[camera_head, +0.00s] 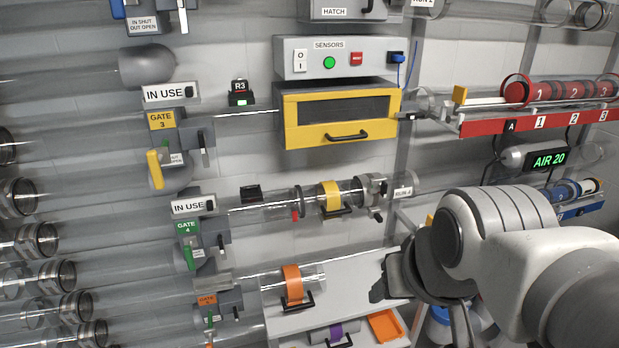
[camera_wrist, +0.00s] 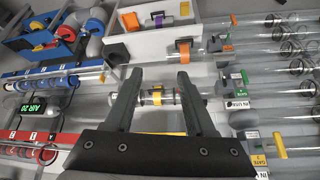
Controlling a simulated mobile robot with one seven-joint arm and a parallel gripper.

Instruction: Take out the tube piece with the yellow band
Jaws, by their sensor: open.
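The clear tube piece with the yellow band (camera_head: 331,196) sits in the gate 4 tube line, with a small black handle (camera_head: 335,212) below it. A ring clamp is at its left and a grey coupling (camera_head: 371,190) at its right. In the wrist view the yellow band (camera_wrist: 158,97) shows between my two fingers, farther off beyond them. My gripper (camera_wrist: 160,73) is open and empty. In the head view my gripper (camera_head: 386,282) is below and right of the piece, apart from it, in front of the white shelf. Its fingers are partly hidden there.
Gate 4 (camera_head: 190,240) has an IN USE sign above it. A tube piece with an orange band (camera_head: 292,284) lies below, by the white shelf (camera_head: 350,275). A yellow-framed box (camera_head: 338,115) is above. A red rack (camera_head: 530,118) and AIR 20 display (camera_head: 549,159) are right.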

